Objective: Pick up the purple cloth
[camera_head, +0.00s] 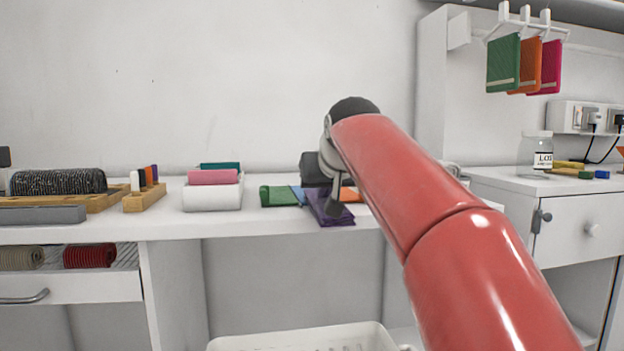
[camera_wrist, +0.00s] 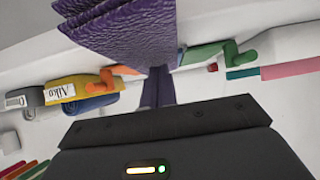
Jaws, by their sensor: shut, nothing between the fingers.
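A white basket (camera_head: 300,338) stands below.

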